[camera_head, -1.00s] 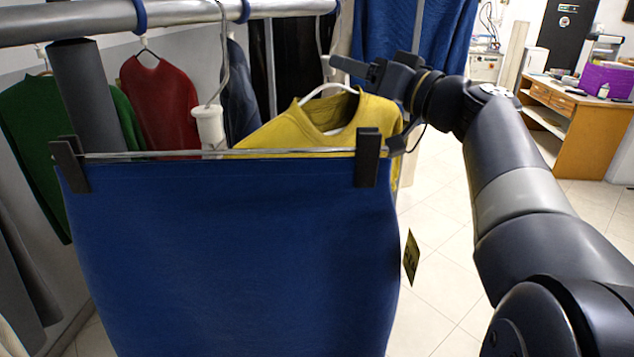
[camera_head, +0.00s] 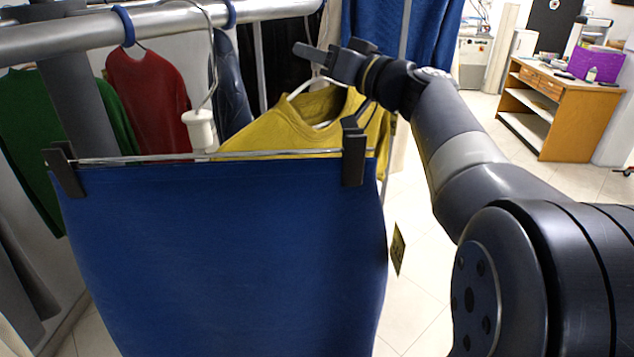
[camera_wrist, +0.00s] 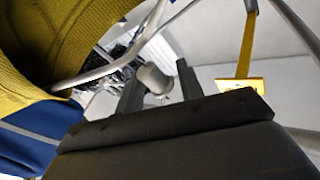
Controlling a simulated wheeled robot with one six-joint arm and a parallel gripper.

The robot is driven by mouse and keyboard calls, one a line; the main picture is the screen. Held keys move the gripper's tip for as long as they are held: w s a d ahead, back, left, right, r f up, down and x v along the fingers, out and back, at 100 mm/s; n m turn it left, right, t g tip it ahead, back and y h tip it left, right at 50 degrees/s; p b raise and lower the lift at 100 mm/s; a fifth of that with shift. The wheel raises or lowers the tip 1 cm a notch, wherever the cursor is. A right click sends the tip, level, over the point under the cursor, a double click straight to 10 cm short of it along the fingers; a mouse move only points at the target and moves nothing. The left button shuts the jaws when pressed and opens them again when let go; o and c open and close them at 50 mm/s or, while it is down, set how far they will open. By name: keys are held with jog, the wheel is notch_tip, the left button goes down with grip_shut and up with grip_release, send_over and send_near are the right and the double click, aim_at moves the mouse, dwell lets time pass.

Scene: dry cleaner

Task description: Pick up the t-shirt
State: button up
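A yellow t-shirt (camera_head: 287,128) hangs on a white hanger (camera_head: 303,90) behind a blue skirt in the head view. Its yellow cloth (camera_wrist: 72,32) and part of the hanger (camera_wrist: 115,65) fill the left of the wrist view. My gripper (camera_head: 308,54) is at the hanger's top, above the shirt's collar. In the wrist view, my two fingers (camera_wrist: 160,84) stand apart, with a pale grey rounded part (camera_wrist: 154,78) between or just beyond them. A gap shows beside the right finger, and I see no firm grip. The shirt's lower part is hidden by the skirt.
The blue skirt (camera_head: 220,250) hangs from a clip hanger in front, close to my arm. A metal rail (camera_head: 170,24) crosses above. Red (camera_head: 148,95) and green (camera_head: 30,140) garments hang behind at left. A wooden desk (camera_head: 560,105) stands at back right, with open floor before it.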

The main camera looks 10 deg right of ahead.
grip_shut()
dwell(0.3)
jog(key=shift+r, duration=0.4)
jog(key=r, duration=0.2)
jog(key=shift+d+r+b, duration=0.2)
jog(key=shift+r+b, duration=0.1)
jog(key=shift+r, duration=0.1)
jog(key=s+d+b, duration=0.1)
jog(key=s+d, duration=0.1)
jog(key=d, duration=0.6)
jog(key=s+d+b, duration=0.1)
jog(key=s+d, duration=0.2)
jog(key=d, duration=0.5)
jog(key=shift+s+d, duration=0.3)
jog(key=shift+d, duration=0.1)
jog(key=shift+a+b, duration=0.1)
jog(key=shift+b, duration=0.2)
